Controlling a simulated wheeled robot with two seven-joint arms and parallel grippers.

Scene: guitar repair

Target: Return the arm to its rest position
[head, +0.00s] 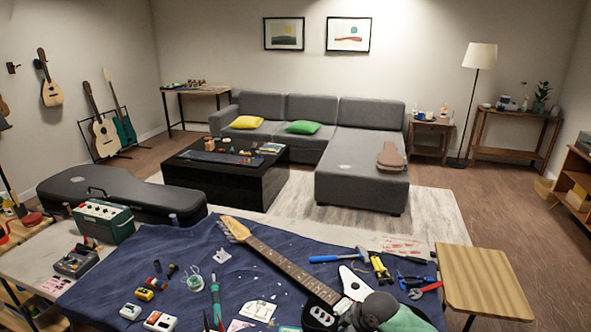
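Neither of my grippers shows in the head view. A dark grey rounded shape (376,308) covers part of the guitar body at the bottom edge; I cannot tell whether it is part of my arm. The electric guitar (285,266) lies across the blue cloth (150,262) on the workbench, with its headstock at the far left and its body at the bottom right. A green cloth (408,321) lies beside the grey shape.
A blue-handled hammer (338,258), pliers (381,268) and a teal-handled tool (216,300) lie around the guitar. Small pedals (160,321), a green amplifier (103,220) and a black case (120,197) are at left. A wooden side table (483,278) stands at right, with open floor beyond.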

